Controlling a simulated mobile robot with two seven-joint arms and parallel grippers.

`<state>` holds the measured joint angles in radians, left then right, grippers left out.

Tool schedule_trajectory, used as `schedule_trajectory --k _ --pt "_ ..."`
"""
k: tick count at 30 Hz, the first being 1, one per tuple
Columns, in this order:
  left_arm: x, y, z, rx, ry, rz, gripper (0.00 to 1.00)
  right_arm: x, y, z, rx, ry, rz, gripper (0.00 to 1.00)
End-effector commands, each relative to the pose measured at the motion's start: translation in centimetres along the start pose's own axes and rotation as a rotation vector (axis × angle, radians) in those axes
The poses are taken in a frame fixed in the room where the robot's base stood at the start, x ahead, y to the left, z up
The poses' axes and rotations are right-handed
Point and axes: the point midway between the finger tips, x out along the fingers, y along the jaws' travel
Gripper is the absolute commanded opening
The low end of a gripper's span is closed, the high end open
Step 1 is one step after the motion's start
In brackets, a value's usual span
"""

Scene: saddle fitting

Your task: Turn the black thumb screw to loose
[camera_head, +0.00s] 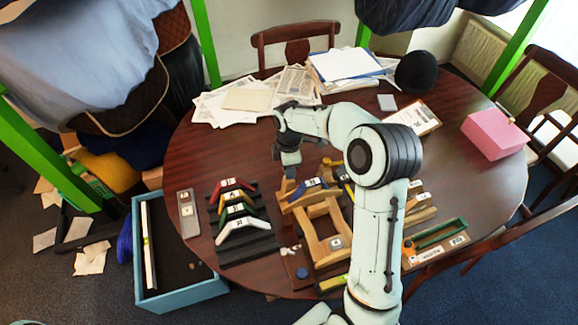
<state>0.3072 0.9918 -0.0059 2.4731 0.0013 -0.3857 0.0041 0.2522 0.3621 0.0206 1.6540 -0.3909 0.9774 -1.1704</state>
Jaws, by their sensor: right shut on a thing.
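The wooden stand (336,243), an open frame with a small white label, stands on the round table in the middle of the view. A blue piece (309,188) lies across its back part. My right gripper (290,174) reaches down at the back left corner of the stand. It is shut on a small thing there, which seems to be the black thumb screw. The fingers hide the screw, so its turn cannot be told. My left gripper is out of view.
Red, yellow, green and white arched pieces (237,208) sit on a black rack left of the stand. A blue open box (180,295) stands at the front left. Papers (290,85), a black cap (416,72) and a pink box (494,134) lie farther back. My right arm covers the table right of the stand.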

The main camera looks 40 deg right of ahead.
Motion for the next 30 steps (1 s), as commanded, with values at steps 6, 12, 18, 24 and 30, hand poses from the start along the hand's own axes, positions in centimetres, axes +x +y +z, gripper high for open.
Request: schedule_trajectory --k 6,12,18,24,30 --pt "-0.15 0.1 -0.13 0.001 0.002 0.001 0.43 0.03 0.0 -0.02 -0.06 0.0 0.0 0.0" --pt "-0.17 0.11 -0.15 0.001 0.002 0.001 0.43 0.04 -0.01 -0.02 -0.078 0.0 0.0 0.0" --pt "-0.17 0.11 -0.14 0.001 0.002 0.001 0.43 0.05 -0.02 -0.01 -0.078 0.0 0.0 0.0" --pt "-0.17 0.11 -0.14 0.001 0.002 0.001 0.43 0.05 -0.02 -0.01 -0.077 -0.001 -0.001 0.52" --pt "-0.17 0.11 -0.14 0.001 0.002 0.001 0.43 0.03 -0.01 0.0 -0.076 0.0 0.0 0.52"
